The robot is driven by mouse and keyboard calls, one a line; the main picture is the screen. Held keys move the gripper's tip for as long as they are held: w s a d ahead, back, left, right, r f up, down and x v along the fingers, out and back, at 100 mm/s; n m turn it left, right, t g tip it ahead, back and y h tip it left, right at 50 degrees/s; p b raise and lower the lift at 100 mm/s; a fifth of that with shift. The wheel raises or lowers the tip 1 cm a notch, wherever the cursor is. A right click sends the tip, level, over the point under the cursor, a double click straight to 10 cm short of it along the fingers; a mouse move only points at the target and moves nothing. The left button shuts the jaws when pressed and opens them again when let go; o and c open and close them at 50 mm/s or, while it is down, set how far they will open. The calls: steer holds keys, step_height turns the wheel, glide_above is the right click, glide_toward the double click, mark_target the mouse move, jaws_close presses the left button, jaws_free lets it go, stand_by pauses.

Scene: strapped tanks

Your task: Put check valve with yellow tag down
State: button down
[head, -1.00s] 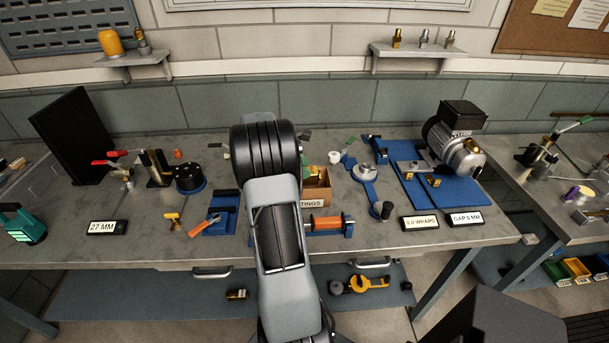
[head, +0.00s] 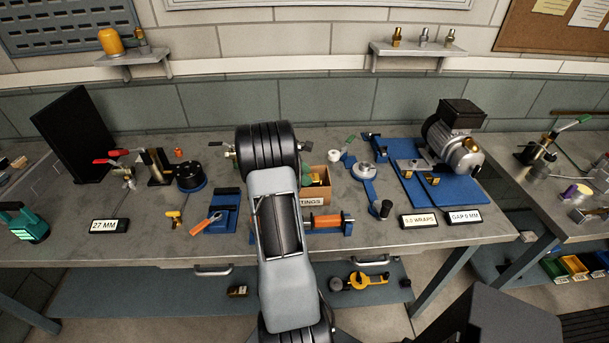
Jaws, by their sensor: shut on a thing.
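My arm fills the middle of the head view and hides my gripper, so neither its fingers nor anything between them shows. I cannot make out a check valve with a yellow tag for certain. A small yellow item (head: 173,219) lies on the workbench (head: 150,252) left of my arm, too small to identify. Metal parts (head: 229,151) show just left of my arm's black joint, and I cannot tell whether they are held or on the bench.
A cardboard fittings box (head: 316,187) and an orange roller (head: 326,221) stand close right of my arm. A blue holder (head: 222,213) is to the left. A motor pump (head: 452,140) sits on a blue plate at the right. Bare bench lies around the 27 MM display (head: 109,226).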

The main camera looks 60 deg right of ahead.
steer(key=shift+f, duration=0.35)
steer(key=shift+f, duration=0.2)
steer(key=c, duration=0.5)
jaws_free()
